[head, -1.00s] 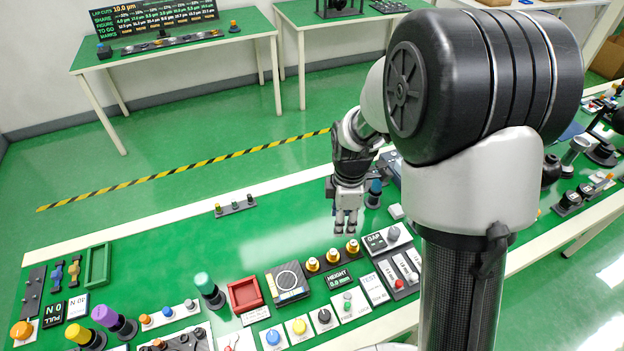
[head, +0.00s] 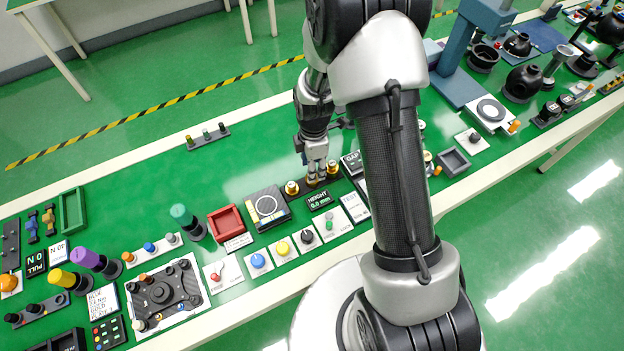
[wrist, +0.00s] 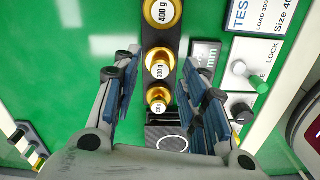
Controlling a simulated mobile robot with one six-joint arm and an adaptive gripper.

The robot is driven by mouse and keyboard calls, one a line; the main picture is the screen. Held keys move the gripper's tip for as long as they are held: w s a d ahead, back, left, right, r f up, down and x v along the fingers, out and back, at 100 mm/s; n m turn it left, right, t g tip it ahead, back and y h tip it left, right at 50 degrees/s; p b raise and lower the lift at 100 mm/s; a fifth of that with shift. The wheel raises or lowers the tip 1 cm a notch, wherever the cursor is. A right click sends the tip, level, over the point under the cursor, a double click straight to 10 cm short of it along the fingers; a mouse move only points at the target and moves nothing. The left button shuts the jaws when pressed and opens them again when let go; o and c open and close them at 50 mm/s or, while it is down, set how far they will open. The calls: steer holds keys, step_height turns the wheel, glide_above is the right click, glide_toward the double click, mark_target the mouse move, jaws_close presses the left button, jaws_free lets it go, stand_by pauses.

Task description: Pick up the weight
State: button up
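Three gold weights stand in a row on a dark strip on the green bench. In the wrist view the top one, marked 400 g (wrist: 163,12), is largest. The middle weight (wrist: 158,70) seems to read 200 g, and the smallest weight (wrist: 157,106) has a label too small to read surely. My gripper (wrist: 158,78) is open, with its fingers either side of the row around the middle weight, apart from it. In the head view my gripper (head: 316,182) points down over the row, hiding most of the middle weight. The left weight (head: 291,187) and right weight (head: 332,168) show beside it.
A square device with a round plate (head: 267,207) lies left of the row, beside a red tray (head: 226,223). The height display (head: 320,199) and several knob panels stand in front. The bench behind the row is clear.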

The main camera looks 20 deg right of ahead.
steer(key=f+b, duration=0.2)
steer(key=f, duration=0.3)
steer(key=shift+a+f, duration=0.1)
steer(key=shift+a, duration=0.1)
steer(key=shift+c, duration=0.3)
jaws_close()
steer(key=shift+r, duration=0.2)
